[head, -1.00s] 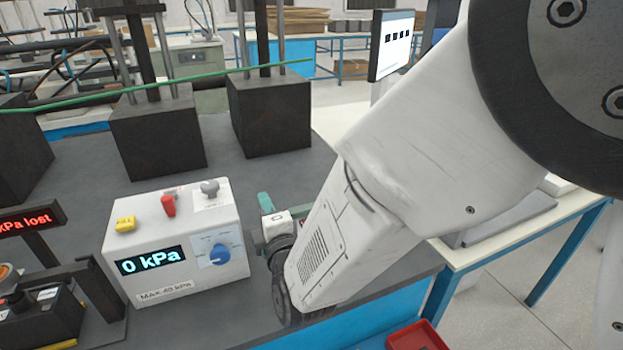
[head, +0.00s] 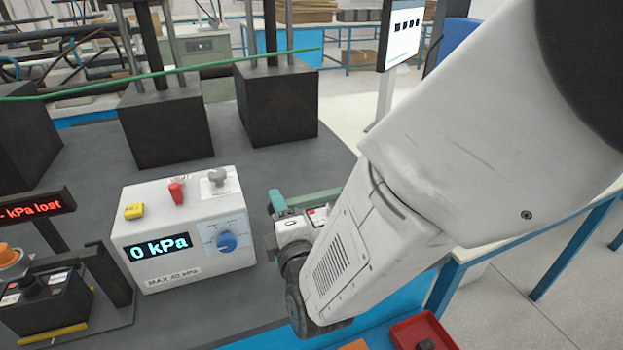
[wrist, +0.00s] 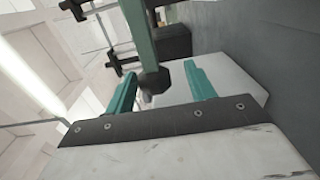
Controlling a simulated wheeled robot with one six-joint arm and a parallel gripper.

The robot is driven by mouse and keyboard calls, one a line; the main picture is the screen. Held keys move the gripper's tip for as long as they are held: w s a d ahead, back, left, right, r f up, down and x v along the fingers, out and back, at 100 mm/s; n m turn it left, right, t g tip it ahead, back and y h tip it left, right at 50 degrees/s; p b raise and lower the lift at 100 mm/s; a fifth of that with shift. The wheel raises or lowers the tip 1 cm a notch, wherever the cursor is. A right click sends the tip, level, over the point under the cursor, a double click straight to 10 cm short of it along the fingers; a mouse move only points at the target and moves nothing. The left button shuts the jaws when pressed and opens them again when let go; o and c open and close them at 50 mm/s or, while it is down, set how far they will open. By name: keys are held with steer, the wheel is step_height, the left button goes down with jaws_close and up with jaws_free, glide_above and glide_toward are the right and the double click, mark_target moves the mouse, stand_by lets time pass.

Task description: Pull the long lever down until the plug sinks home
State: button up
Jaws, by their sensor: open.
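A long green bar, likely the lever, crosses the upper left of the head view (head: 200,68) in front of the dark blocks' posts. In the wrist view a green bar (wrist: 140,35) comes down to a dark faceted end (wrist: 156,80). That end appears between my open teal fingers, with gaps on both sides; its depth relative to the fingertips is unclear. My gripper (wrist: 162,85) is open. In the head view my gripper stands right of the white pressure box, partly hidden by my arm. I cannot identify the plug.
The white box (head: 160,218) reads 0 kPa and has a blue dial. Dark blocks (head: 277,105) with posts stand behind it. A red-text display (head: 30,208) and black control box (head: 45,305) are at left. A red tray (head: 425,330) is at lower right.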

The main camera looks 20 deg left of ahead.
steer(key=v, duration=0.4)
steer(key=shift+d, duration=0.1)
